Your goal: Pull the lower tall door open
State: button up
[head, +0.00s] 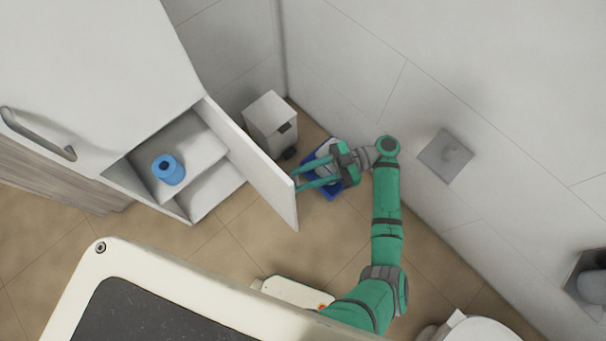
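The lower tall door (262,172) is a white panel at the bottom of the white cabinet. It stands swung well out from the cabinet, so the shelves inside show. My gripper (296,181) is on the outer side of this door, near its free edge. Its two green fingers are apart and their tips are close to the door's outer face. Whether they touch it, or have a handle between them, I cannot tell. The door's outer face and any handle on it are hidden from this view.
A blue roll (168,169) stands on the inside shelf (188,140). A white pedal bin (270,122) stands in the corner behind the door. A blue container (330,191) is on the floor below my gripper. The wall is close on the right.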

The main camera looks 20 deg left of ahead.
jog(key=s+d+r, duration=0.1)
jog(key=s+r, duration=0.1)
jog(key=s, duration=0.3)
jog(key=shift+s+d+r, duration=0.15)
jog(key=shift+s+r, duration=0.05)
jog(key=shift+r, duration=0.05)
jog(key=shift+s, duration=0.1)
